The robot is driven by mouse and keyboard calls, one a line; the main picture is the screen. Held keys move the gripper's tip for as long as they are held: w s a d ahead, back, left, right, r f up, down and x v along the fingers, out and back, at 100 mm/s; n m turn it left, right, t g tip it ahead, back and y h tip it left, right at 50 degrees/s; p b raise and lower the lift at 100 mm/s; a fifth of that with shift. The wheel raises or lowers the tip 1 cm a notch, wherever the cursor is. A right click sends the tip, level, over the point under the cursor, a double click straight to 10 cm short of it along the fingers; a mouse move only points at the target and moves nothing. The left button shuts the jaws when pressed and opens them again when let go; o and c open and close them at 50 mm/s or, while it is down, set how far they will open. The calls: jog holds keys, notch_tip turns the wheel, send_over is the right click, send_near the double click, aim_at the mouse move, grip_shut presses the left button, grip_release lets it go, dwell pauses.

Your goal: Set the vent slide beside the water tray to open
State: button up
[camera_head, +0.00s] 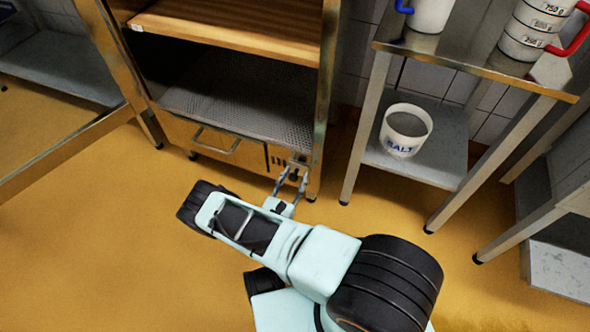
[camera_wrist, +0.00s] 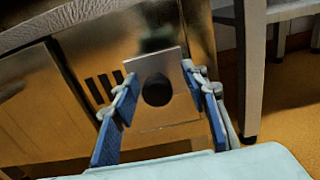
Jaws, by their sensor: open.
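The water tray (camera_head: 212,143) is a metal drawer front with a bar handle, low in the cabinet. The vent slide (camera_head: 297,162) is right of it; in the wrist view it is a small upright metal plate (camera_wrist: 172,62) with a round dark knob (camera_wrist: 157,90). Dark vent slots (camera_wrist: 103,87) show uncovered just left of the plate. My gripper (camera_head: 291,181) is open in front of the slide. In the wrist view its blue-padded fingers (camera_wrist: 167,92) stand either side of the knob; I cannot tell whether they touch the plate.
The cabinet has a wooden shelf (camera_head: 230,35) and a perforated metal shelf (camera_head: 235,105) above the drawer. A steel table (camera_head: 440,60) stands to the right, with a white SALT bucket (camera_head: 404,143) on its lower shelf. The yellow floor (camera_head: 90,250) at left is clear.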

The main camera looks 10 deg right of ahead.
notch_tip(320, 180, up, 9)
jog(key=shift+r, duration=0.15)
dwell(0.6)
